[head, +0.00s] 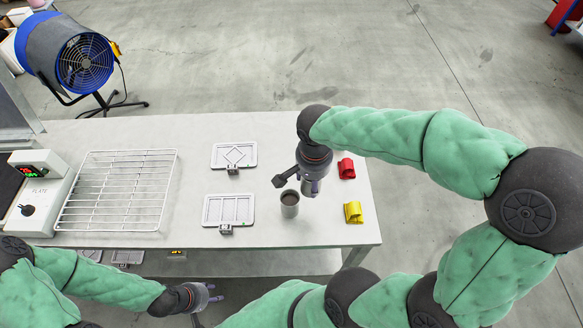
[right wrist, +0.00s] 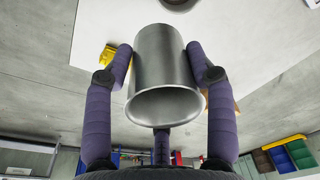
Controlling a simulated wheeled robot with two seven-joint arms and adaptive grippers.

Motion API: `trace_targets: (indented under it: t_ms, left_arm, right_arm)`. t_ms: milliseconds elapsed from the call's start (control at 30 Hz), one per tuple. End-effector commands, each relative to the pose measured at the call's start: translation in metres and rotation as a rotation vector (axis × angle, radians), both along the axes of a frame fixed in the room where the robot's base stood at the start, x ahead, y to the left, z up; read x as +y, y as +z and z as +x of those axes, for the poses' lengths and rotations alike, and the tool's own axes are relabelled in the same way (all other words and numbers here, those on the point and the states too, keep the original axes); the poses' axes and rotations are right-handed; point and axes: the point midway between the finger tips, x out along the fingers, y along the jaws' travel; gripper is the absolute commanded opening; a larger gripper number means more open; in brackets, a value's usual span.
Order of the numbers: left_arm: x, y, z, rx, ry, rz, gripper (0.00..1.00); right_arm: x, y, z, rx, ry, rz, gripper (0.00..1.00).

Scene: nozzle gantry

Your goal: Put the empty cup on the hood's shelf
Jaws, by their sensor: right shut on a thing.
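A grey metal cup (right wrist: 163,65) fills the middle of the right wrist view, between the two fingers of my right gripper (right wrist: 162,60). Its mouth faces the camera and its inside looks bare and empty. In the head view my right gripper (head: 311,187) is over the right part of the table and hides most of this cup. A second grey cup (head: 290,211) with brown contents stands on the table just left of it. My left gripper (head: 212,294) is at the table's front, empty, with its fingers apart. I cannot make out the hood's shelf for certain.
The white table (head: 270,170) carries a wire rack (head: 115,190), two framed plates (head: 234,155) (head: 228,210), a red piece (head: 346,168) and a yellow piece (head: 353,212). A blue fan (head: 75,60) stands behind.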

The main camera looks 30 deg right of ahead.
Motion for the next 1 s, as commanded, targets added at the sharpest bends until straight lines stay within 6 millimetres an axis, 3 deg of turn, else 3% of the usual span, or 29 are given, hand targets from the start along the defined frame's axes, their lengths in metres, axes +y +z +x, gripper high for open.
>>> trace_targets:
  t_ms: [333, 500, 867, 1000]
  left_arm:
    - [0.0, -0.016, 0.0, 0.0, 0.0, 0.0, 0.4]
    - [0.0, -0.025, 0.0, 0.0, 0.0, 0.0, 0.4]
    - [0.0, -0.031, 0.0, -0.001, 0.0, 0.0, 0.4]
    - [0.0, -0.038, 0.0, -0.001, 0.0, 0.0, 0.4]
  right_arm:
    - [-0.028, -0.034, 0.063, 0.003, 0.0, -0.001, 0.18]
    - [-0.037, -0.063, 0.084, 0.004, 0.001, 0.0, 0.18]
    - [-0.046, -0.085, 0.104, 0.0, 0.001, -0.001, 0.18]
    - [-0.048, -0.101, 0.108, 0.002, 0.002, -0.001, 0.18]
